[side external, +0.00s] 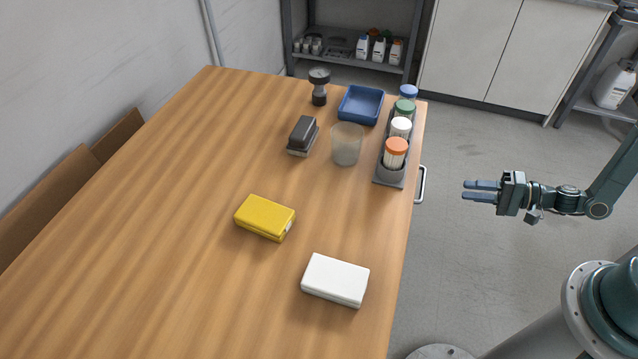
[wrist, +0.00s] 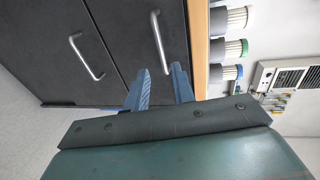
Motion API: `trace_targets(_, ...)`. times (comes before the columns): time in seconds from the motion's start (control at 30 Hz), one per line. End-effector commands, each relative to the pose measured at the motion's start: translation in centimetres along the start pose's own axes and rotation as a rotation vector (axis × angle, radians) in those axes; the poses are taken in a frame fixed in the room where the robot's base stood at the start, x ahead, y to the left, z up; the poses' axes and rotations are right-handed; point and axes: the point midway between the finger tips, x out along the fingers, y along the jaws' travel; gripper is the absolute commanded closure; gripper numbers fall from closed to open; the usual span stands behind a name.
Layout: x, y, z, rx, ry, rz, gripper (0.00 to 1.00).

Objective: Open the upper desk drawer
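The wooden desk (side external: 200,200) has dark drawer fronts, seen in the wrist view, which is turned sideways. The upper drawer (wrist: 140,20) lies beside the wooden top edge, and its front looks flush. Its silver bar handle (wrist: 160,42) also shows at the desk's right edge in the side external view (side external: 421,185). My gripper (side external: 464,190) is open and empty, out to the right of the handle with a clear gap. In the wrist view its two blue fingertips (wrist: 158,80) are parted, pointing toward the upper handle, which appears between and beyond them.
A second handle (wrist: 87,57) is on the lower drawer front. A grey rack (side external: 390,178) of capped jars stands near the desk edge above the handle. A blue tray (side external: 361,104), a yellow case (side external: 265,217) and a white case (side external: 335,280) are on the desktop. The floor beside the desk is clear.

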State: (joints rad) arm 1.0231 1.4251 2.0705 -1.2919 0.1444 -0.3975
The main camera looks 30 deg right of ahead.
Motion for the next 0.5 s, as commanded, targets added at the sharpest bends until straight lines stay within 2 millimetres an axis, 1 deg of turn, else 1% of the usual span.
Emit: trace_targets(0.5,5.7,0.0,0.1,-0.001,-0.004,0.0,0.75)
